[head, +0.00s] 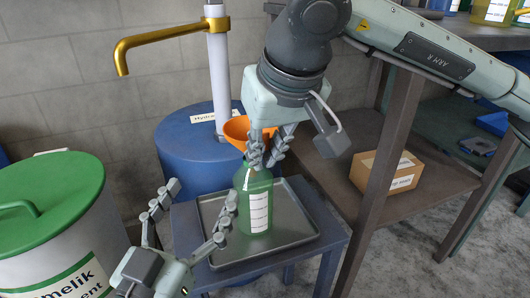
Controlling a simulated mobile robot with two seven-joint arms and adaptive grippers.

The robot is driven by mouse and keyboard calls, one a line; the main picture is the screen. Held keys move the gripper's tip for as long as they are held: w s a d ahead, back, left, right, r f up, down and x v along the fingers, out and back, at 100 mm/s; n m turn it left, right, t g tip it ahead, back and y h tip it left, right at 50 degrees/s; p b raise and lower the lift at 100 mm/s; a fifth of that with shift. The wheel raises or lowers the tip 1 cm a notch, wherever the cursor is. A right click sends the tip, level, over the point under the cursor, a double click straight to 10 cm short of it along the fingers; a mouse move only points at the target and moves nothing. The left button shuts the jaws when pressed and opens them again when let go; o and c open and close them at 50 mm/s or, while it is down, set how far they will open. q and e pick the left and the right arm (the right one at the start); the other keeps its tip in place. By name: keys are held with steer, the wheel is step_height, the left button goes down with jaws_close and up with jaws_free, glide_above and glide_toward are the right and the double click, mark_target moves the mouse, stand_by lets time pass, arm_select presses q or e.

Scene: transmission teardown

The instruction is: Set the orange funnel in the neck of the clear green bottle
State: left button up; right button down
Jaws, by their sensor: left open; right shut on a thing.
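The orange funnel (236,130) is held in my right gripper (264,160), which is shut on it directly over the top of the clear green bottle (254,205). The fingers hide the funnel's lower part and the bottle's neck, so I cannot tell whether the spout is inside the neck.
The tray rests on a small blue-grey table (190,243). A blue drum (185,155) with a brass spout (165,35) stands behind. A green-lidded white bin (45,215) is at left. A wooden shelf with a cardboard box (386,172) is at right.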

stand_by(0.3)
steer(key=c, duration=0.8)
jaws_free()
steer(key=shift+c, duration=0.2)
step_height(320, 180, up, 7)
steer(key=p, duration=0.3)
steer(key=shift+p, duration=0.3)
stand_by(0.5)
